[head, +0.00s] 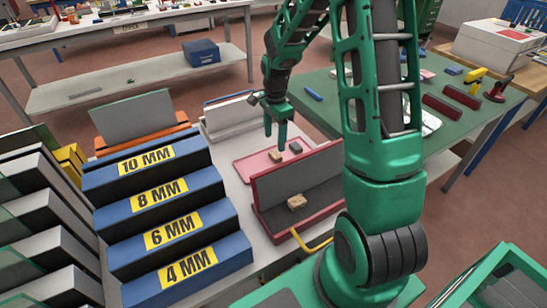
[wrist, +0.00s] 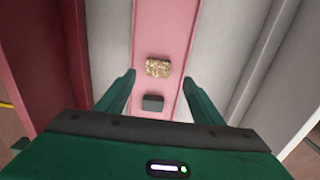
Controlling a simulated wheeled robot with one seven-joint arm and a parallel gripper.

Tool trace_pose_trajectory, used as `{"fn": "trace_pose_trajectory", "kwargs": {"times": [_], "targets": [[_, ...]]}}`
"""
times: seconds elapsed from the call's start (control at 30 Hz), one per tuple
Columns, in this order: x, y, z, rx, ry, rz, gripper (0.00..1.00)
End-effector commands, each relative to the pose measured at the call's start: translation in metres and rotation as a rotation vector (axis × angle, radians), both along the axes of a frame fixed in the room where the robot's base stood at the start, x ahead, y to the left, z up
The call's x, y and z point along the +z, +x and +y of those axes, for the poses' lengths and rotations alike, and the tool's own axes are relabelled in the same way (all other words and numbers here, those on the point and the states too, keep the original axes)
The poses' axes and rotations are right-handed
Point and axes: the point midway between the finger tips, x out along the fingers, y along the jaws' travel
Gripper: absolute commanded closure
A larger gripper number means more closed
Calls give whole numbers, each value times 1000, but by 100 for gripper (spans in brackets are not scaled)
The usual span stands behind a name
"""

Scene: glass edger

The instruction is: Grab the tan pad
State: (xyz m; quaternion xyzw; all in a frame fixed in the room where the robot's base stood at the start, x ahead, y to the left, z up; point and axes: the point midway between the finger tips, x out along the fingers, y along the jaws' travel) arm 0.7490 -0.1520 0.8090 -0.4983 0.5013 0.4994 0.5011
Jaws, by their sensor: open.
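A small tan pad (head: 275,156) lies on a flat pink tray (head: 250,168). In the wrist view the tan pad (wrist: 158,67) looks speckled, and a dark grey pad (wrist: 152,104) lies close to it on the pink strip (wrist: 158,25). The grey pad (head: 295,147) is to the right of the tan pad in the head view. My gripper (head: 275,146) points down above the tray, open and empty. In the wrist view its fingers (wrist: 159,78) are apart on either side of the tan pad's line, without visible contact.
A red-walled bin (head: 268,190) beside the tray holds another tan block (head: 297,202). A white rack (head: 222,118) stands behind the tray. Blue stepped racks (head: 190,262) labelled in millimetres are at left. A green table (head: 455,150) with tools is at right.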

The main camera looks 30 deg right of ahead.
Motion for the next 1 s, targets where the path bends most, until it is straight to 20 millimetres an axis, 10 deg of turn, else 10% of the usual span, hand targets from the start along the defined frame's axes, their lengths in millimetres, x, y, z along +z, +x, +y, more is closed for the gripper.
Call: {"fn": "trace_pose_trajectory", "kwargs": {"times": [0.9,1.0], "targets": [[-68,-3,-1,2,-1,0,39],[-68,-3,-1,2,-1,0,58]]}}
